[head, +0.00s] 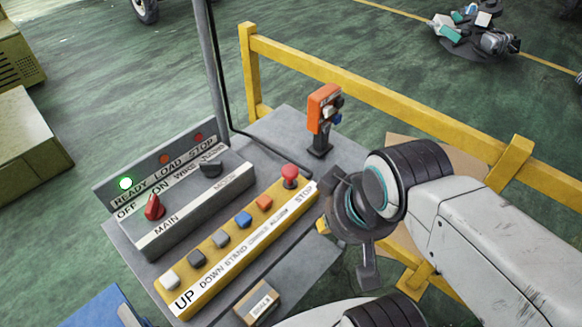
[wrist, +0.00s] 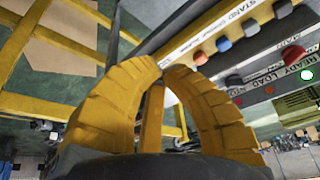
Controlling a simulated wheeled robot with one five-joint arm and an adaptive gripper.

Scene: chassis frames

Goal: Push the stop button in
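The stop button (head: 290,172) is a red mushroom-shaped knob at the far right end of the yellow button box (head: 235,262), beside the word STOP. It stands up from the box. My gripper (head: 323,225) is just to the right of the box's STOP end, apart from the button in the picture. In the wrist view its two yellow fingers (wrist: 162,68) curve together and their tips meet, with nothing seen between them. A red-orange button (wrist: 201,58) shows right of the tips there, in line with the blue one; the stop button seems hidden behind the fingers.
Several other buttons line the yellow box. Behind it, a grey box has a red MAIN switch (head: 154,208), a black knob (head: 210,166) and a lit green READY lamp (head: 125,183). An orange pendant (head: 323,108) stands near the yellow railing (head: 385,98). A small box (head: 257,302) lies in front.

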